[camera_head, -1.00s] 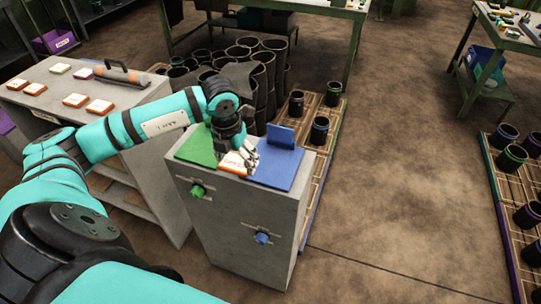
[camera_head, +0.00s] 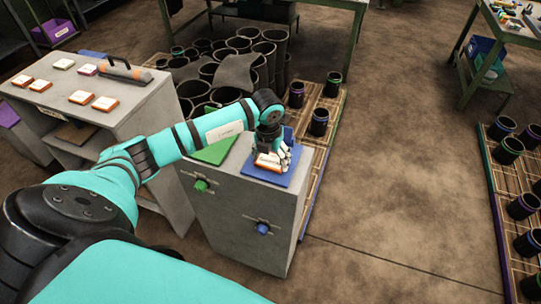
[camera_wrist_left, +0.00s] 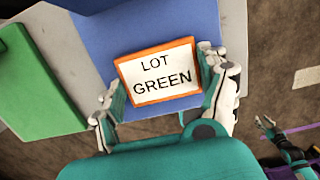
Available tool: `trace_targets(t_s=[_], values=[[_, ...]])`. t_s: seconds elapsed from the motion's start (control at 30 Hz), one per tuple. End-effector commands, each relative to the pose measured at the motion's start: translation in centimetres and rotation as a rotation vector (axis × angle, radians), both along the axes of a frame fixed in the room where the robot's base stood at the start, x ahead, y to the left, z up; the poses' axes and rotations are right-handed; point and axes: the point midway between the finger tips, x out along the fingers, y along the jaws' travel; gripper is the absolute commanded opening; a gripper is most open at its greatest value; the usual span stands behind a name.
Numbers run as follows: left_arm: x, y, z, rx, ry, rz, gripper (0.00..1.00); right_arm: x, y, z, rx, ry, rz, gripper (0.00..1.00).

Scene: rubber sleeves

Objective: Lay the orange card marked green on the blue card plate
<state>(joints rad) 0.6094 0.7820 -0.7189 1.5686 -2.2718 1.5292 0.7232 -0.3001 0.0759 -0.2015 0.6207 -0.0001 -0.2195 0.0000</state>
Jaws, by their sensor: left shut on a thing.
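The orange card (camera_wrist_left: 160,74) has a white face reading "LOT GREEN" and is between the fingers of my left gripper (camera_wrist_left: 165,92). In the head view the card (camera_head: 266,162) shows under my left gripper (camera_head: 272,158), which is shut on it. The card is over the blue card plate (camera_head: 265,178); I cannot tell whether it touches the plate. The blue plate also fills the middle of the left wrist view (camera_wrist_left: 112,32). The green plate (camera_head: 216,151) lies to its left on the same grey stand. My right gripper is not in the head view.
The grey stand (camera_head: 245,220) has a green knob and a blue knob on its front. A grey cabinet (camera_head: 130,110) at left bears several more cards and an orange-and-black cylinder. Black sleeves stand behind. Open floor lies right.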

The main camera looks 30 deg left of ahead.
Motion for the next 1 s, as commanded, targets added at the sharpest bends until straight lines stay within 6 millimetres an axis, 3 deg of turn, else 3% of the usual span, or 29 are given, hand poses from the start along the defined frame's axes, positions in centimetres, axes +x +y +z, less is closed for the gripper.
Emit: trace_targets(t_s=[0.13, 0.17, 0.33, 0.73, 1.0], values=[[0.0, 0.0, -0.3, 0.0, 0.0, 0.0, 0.45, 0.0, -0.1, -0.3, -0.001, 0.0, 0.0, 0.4], [0.0, 0.0, -0.2, 0.0, 0.0, 0.001, 0.79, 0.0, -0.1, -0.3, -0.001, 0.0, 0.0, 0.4], [0.0, 0.0, -0.2, 0.0, 0.0, 0.001, 1.0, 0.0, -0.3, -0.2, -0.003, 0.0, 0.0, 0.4], [0.0, 0.1, 0.7, 0.001, -0.003, 0.001, 1.0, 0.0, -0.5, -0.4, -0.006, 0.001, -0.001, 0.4], [-0.5, -0.1, 6.0, 0.001, -0.007, 0.0, 1.0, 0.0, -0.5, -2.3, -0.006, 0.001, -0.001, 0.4]])
